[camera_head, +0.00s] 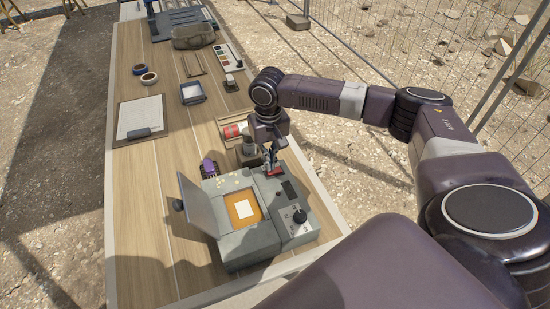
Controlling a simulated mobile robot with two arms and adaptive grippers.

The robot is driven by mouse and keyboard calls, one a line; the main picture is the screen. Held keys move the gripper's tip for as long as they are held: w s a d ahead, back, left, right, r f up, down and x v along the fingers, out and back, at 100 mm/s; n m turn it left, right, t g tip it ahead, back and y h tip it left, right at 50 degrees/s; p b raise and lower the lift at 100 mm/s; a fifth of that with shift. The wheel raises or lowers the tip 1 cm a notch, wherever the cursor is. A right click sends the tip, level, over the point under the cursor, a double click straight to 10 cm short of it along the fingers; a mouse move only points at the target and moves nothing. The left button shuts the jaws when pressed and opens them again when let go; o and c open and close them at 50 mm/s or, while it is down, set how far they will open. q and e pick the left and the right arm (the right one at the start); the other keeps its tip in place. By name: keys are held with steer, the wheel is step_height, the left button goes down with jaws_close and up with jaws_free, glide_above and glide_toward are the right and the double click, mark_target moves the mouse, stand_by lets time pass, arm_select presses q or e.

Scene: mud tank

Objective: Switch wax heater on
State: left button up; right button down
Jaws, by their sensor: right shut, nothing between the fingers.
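The wax heater (240,258) is a grey box on the near end of the long wooden table. Its lid stands open on the left. Inside is an orange wax bath with a pale square in it. A control panel with a black knob (300,215), small buttons and a dark display runs along its right side. A red switch (274,171) sits at the panel's far end. My right gripper (271,168) is shut and empty, pointing down at the red switch. Its fingertips partly cover the switch, so I cannot tell contact or the switch's position. My left gripper is not in view.
A red and white roll (233,131) in a wooden tray and a purple object (208,168) stand close behind the heater. A clipboard (140,118), tape rolls (148,78) and a small blue tray (192,93) lie farther back. Wire fencing stands at right.

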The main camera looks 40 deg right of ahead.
steer(key=shift+f, duration=0.95)
stand_by(0.3)
steer(key=shift+r, duration=0.1)
step_height(320, 180, up, 7)
steer(key=p, duration=0.8)
steer(key=shift+p, duration=0.3)
stand_by(0.4)
